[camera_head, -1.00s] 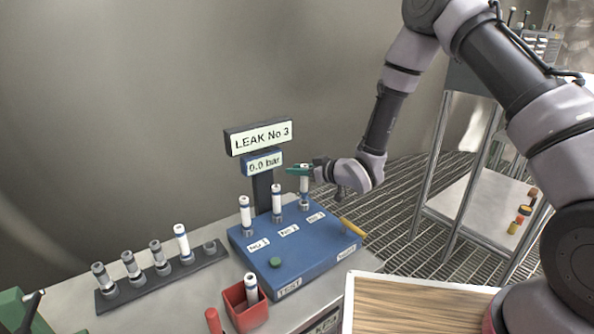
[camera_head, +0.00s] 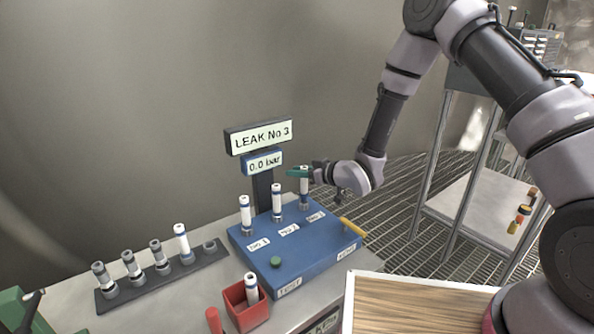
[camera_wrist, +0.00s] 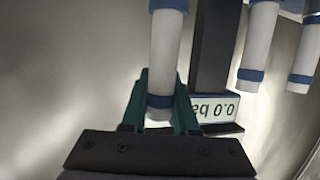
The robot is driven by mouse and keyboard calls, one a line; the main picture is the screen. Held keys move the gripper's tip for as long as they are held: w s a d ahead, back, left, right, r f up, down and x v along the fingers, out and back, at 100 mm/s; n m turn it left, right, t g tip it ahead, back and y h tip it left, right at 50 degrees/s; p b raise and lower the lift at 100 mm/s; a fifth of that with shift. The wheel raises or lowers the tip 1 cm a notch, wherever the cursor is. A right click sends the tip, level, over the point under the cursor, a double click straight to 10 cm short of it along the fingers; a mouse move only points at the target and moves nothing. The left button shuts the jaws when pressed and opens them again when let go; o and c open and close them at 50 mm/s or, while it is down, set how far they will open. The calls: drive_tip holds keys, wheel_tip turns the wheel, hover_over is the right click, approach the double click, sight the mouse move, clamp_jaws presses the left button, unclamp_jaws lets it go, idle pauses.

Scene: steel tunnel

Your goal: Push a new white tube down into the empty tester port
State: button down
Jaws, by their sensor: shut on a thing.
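My gripper (camera_head: 302,172) is shut on a white tube (camera_head: 304,186) with blue bands. The tube stands upright at the rightmost port of the blue tester (camera_head: 318,256), at the back right. I cannot tell how deep it sits. In the wrist view the green fingers (camera_wrist: 160,108) close around the white tube (camera_wrist: 166,52) near one end. Two more white tubes stand in the other ports, one at left (camera_head: 245,215) and one in the middle (camera_head: 277,201). The tester's signs read "LEAK No 3" (camera_head: 262,136) and "0.0 bar" (camera_head: 264,163).
A dark rack (camera_head: 196,272) at left holds several grey pieces and one white tube (camera_head: 182,240). A red bin (camera_head: 240,312) in front holds a white tube (camera_head: 251,287). The tester has a green button (camera_head: 275,262) and a yellow lever (camera_head: 352,227). A metal shelf stands at right.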

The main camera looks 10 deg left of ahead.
drive_tip(key=shift+f, duration=1.3)
drive_tip(key=c, duration=0.6)
unclamp_jaws()
drive_tip(key=v, duration=1.1)
